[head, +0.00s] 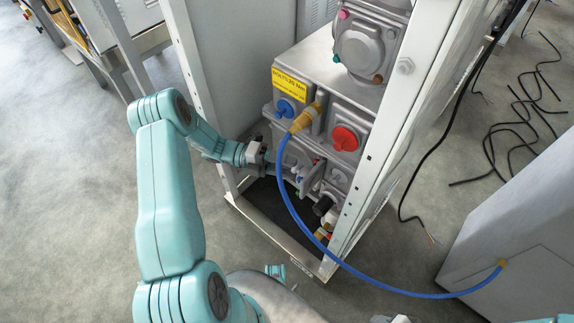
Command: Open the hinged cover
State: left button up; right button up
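The dispenser frame (181,62) holds grey metal housings. A small grey cover-like part (292,156) sits low on the lower housing, below the blue cap; I take it for the hinged cover, and I cannot tell how far it stands open. My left arm reaches in from the left past the frame's front post. My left gripper (268,162) is at the left side of this part, very close to it. Its fingertips are small and dark against the housing, so contact and opening are unclear. My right gripper is not clearly seen.
A blue hose (289,190) loops from a brass fitting (304,118) in front of the housing to a grey cabinet (520,240) at right. A red cap (345,139) and a blue cap (285,108) stick out nearby. White posts bound the opening. Black cables (525,110) lie on the floor.

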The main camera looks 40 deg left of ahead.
pick_arm(q)
jog(key=shift+a, duration=0.1)
jog(key=p+v, duration=0.1)
jog(key=v, duration=0.6)
jog(key=shift+s+a, duration=0.15)
jog(key=shift+s, duration=0.1)
dwell(0.4)
